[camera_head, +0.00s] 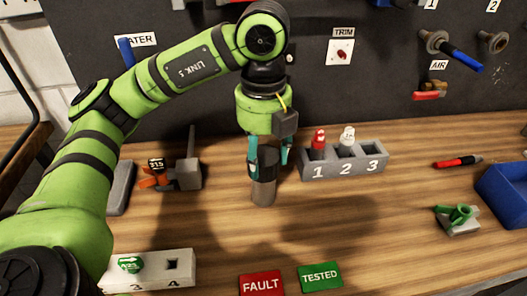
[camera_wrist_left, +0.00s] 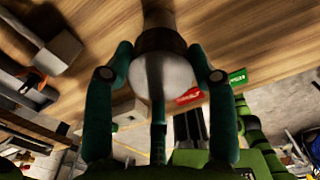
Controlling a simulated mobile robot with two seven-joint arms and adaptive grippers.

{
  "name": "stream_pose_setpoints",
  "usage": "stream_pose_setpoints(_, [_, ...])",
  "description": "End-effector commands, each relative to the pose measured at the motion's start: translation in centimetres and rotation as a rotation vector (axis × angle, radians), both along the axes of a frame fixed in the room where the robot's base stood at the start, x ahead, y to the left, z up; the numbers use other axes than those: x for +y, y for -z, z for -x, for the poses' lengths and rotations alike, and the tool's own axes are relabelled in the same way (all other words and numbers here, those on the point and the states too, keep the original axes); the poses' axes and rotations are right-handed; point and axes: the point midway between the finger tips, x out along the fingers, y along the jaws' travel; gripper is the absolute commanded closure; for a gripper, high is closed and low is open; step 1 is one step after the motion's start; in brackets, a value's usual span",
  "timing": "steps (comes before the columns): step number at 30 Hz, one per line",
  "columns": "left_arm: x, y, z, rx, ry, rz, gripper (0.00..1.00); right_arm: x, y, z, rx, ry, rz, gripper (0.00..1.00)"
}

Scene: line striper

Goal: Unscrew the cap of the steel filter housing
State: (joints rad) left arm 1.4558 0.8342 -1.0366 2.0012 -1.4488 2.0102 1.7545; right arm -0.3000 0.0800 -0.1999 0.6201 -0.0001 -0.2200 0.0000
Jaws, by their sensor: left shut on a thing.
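The steel filter housing (camera_head: 263,192) stands upright on the wooden bench, a grey-brown cylinder with a darker upper part. Its cap (camera_head: 268,160) is at the top, between the teal fingers of my left gripper (camera_head: 268,150), which reaches down from above. In the left wrist view the rounded pale grey cap (camera_wrist_left: 165,76) lies between the two fingers of the left gripper (camera_wrist_left: 161,72), with a dark band beyond it. The left gripper is shut on the cap. Whether a gap shows between cap and body cannot be told. My right gripper is not in view.
A grey numbered holder (camera_head: 342,164) with red and white pieces stands close right of the housing. A grey stand (camera_head: 188,174) is to the left. FAULT (camera_head: 261,284) and TESTED (camera_head: 320,277) plates lie in front. A blue bin (camera_head: 505,190) is far right. A dark panel rises behind.

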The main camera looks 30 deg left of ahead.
Motion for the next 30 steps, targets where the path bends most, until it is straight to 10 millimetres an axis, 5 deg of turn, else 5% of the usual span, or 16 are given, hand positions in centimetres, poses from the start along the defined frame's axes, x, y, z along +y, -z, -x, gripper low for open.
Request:
stream_pose_setpoints(6, [-0.04,0.14,0.10,0.006,-0.206,-0.001,0.83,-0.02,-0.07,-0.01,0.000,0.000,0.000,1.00])
stream_pose_setpoints(13, [-0.05,0.15,0.09,0.005,-0.218,0.000,0.83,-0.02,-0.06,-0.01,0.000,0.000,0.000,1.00])
stream_pose_setpoints(14, [-0.05,0.14,0.09,0.005,-0.218,0.000,0.35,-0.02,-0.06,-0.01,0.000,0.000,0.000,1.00])
stream_pose_setpoints(15, [-0.05,0.14,0.09,0.005,-0.218,0.000,0.19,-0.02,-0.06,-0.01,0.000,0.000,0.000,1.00])
stream_pose_setpoints(16, [-0.04,0.13,0.08,0.004,-0.217,-0.001,0.16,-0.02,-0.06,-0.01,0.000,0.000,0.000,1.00])
stream_pose_setpoints(30, [-0.02,0.01,0.01,0.001,-0.218,0.001,0.22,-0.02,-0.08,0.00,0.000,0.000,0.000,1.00])
